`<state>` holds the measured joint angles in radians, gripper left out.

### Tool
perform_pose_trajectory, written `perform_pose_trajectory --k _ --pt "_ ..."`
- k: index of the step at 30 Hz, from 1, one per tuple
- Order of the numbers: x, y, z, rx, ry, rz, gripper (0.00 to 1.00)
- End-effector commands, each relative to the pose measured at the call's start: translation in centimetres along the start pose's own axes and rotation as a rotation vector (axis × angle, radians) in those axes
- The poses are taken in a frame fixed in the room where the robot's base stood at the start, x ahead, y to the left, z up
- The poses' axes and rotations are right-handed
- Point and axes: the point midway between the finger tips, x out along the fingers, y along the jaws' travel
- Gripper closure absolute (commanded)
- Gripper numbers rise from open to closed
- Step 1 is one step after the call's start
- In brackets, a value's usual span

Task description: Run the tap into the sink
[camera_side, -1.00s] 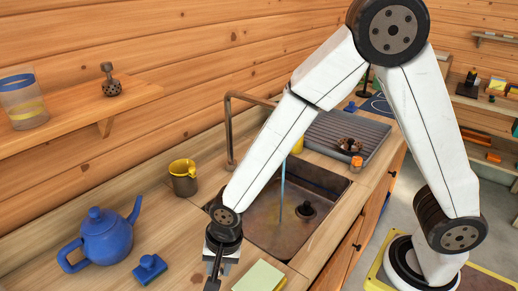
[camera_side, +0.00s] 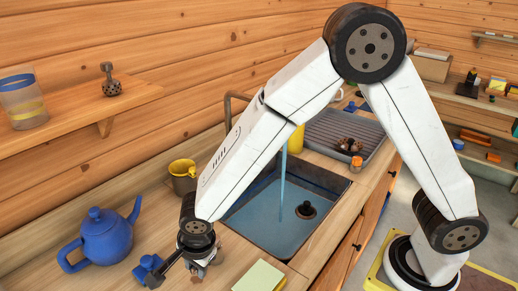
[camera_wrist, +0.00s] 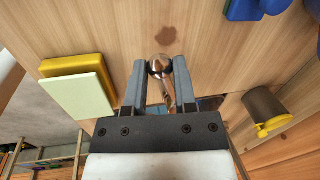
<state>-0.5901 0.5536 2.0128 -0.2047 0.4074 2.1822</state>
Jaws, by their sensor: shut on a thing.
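The grey-brown metal tap (camera_side: 228,112) arches over the sink at the back, partly hidden behind my arm. A blue stream of water (camera_side: 283,178) falls from it into the sink (camera_side: 262,232). The sink floor looks blue with water, around a dark drain plug (camera_side: 306,210). My gripper (camera_side: 198,270) is low over the counter in front of the sink.
A blue teapot (camera_side: 100,237) and a small blue block (camera_side: 146,266) stand left of my gripper. A pale green and yellow pad (camera_side: 260,278) lies to the right. A grey draining board (camera_side: 345,135) lies beyond the sink.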

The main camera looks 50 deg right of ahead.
Motion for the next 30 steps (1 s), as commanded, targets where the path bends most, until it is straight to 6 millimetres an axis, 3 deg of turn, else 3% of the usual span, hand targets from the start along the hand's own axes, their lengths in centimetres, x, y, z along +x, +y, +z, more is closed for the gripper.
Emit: perform_pose_trajectory --k 9,23,24,27,30 --pt "0.17 -0.80 0.28 0.097 0.017 -0.001 1.00" --pt "0.18 -0.90 0.29 0.111 0.019 -0.001 1.00" --pt "0.19 -0.90 0.29 0.110 0.019 -0.001 0.60" --pt "0.19 -0.91 0.27 0.110 0.019 -0.001 0.31" --pt "0.19 -0.91 0.24 0.110 0.020 0.000 0.31"
